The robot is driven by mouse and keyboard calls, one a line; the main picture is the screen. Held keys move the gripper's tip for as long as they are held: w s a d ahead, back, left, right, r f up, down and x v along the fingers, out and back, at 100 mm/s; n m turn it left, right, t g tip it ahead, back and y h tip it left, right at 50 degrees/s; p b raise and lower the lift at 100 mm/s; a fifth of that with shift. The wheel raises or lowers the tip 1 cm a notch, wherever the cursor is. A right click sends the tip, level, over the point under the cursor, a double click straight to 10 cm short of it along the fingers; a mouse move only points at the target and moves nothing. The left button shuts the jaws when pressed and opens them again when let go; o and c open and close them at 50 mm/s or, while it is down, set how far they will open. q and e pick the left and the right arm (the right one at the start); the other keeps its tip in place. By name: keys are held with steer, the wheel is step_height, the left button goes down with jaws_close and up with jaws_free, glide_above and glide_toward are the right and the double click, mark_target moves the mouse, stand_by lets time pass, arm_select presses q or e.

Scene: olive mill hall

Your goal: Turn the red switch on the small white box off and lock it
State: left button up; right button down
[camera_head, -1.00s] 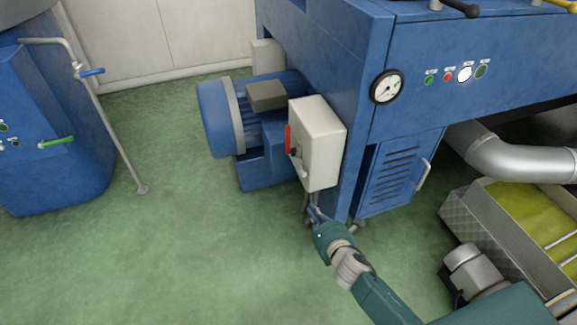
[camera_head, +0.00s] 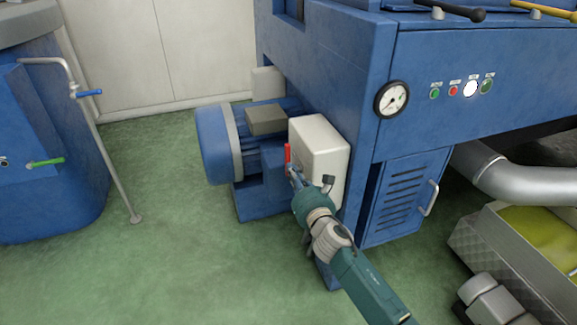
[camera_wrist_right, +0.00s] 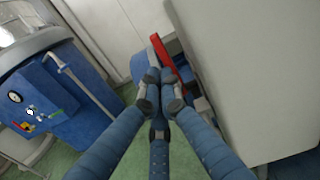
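The small white box (camera_head: 322,145) is fixed to the corner of the blue machine. Its red switch (camera_head: 288,157) is an upright lever on the box's left-facing side. The red lever (camera_wrist_right: 160,50) also shows in the right wrist view, just beyond my fingertips. My right gripper (camera_head: 309,178) is at the box's lower left, its fingertips close below the lever. Contact with the lever cannot be told. No lock can be made out. My left gripper is out of view.
A blue motor (camera_head: 222,140) stands behind and left of the box. The machine's front carries a gauge (camera_head: 391,99) and several buttons. A metal pipe (camera_head: 510,173) and a bin (camera_head: 475,240) are at the right.

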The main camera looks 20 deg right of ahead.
mark_target(287, 157)
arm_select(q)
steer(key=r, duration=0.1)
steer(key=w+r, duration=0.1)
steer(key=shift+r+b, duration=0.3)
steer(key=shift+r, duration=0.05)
arm_select(e)
steer(key=w, duration=0.4)
steer(key=shift+w+r, duration=0.35)
steer(key=shift+w, duration=0.45)
steer(key=shift+w+r, duration=0.1)
steer(key=shift+w, duration=0.1)
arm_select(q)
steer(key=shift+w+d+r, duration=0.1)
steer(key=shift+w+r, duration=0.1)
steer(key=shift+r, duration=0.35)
